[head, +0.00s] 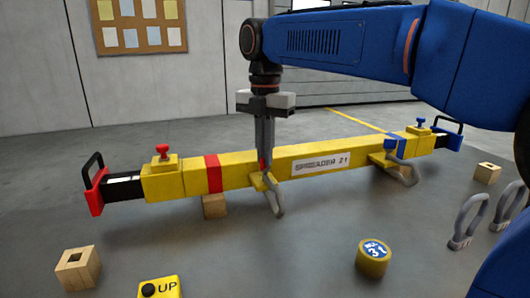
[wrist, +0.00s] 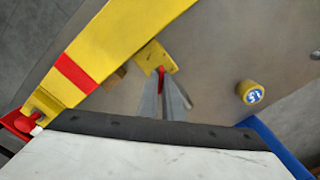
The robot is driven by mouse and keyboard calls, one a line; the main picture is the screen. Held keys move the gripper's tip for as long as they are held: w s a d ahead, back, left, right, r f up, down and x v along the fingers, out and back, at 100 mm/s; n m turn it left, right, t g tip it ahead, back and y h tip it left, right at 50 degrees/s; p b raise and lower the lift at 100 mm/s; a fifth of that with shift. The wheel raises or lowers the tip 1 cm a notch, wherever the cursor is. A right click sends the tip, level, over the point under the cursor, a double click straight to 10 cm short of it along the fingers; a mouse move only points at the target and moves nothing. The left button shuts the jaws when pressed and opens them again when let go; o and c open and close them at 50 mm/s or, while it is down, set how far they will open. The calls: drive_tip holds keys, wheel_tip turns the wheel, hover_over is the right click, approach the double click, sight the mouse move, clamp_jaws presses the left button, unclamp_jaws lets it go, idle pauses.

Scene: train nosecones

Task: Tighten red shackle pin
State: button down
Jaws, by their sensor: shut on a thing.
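The yellow spreader beam (head: 320,146) lies across the grey surface. A grey shackle (head: 277,200) hangs at the yellow lug (head: 259,183) near the beam's middle. The red shackle pin (head: 262,166) shows as a small red bit between my fingertips, above that lug. My gripper (head: 266,160) points straight down and is shut on the pin. In the wrist view the red pin (wrist: 161,69) sits between the fingertips, over the yellow lug (wrist: 150,56). The fingers hide most of the pin, and its thread cannot be seen.
Loose grey shackles (head: 470,222) stand at right.

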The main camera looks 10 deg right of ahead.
drive_tip(key=m, duration=2.7)
drive_tip(key=shift+r+m, duration=0.1)
drive_tip(key=shift+m, duration=0.3)
drive_tip(key=m, duration=1.1)
drive_tip(key=shift+m, duration=2.9)
